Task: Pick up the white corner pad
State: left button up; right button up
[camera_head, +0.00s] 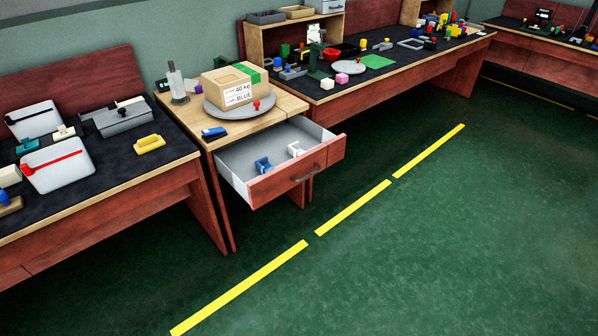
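A small white corner pad (294,149) lies inside the open drawer (240,159), toward its right side. A blue corner pad (263,165) lies in the same drawer, to the left of the white one and apart from it. The drawer has a red-brown front with a dark handle and a pale grey floor. Neither of my grippers shows in the head view.
Above the drawer, a cardboard box (226,88) with a green strip rests on a round grey plate. A blue object (214,132) lies on the tabletop. Cluttered benches stand left and right. The green floor (420,240) in front is clear, with yellow lines.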

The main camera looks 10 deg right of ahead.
aim_at(294, 151)
jog(key=z, duration=0.45)
jog(key=k, duration=0.25)
jog(key=u, duration=1.8)
jog(key=i, duration=1.05)
jog(key=z, duration=0.7)
jog(key=i, duration=0.8)
jog(key=z, duration=0.8)
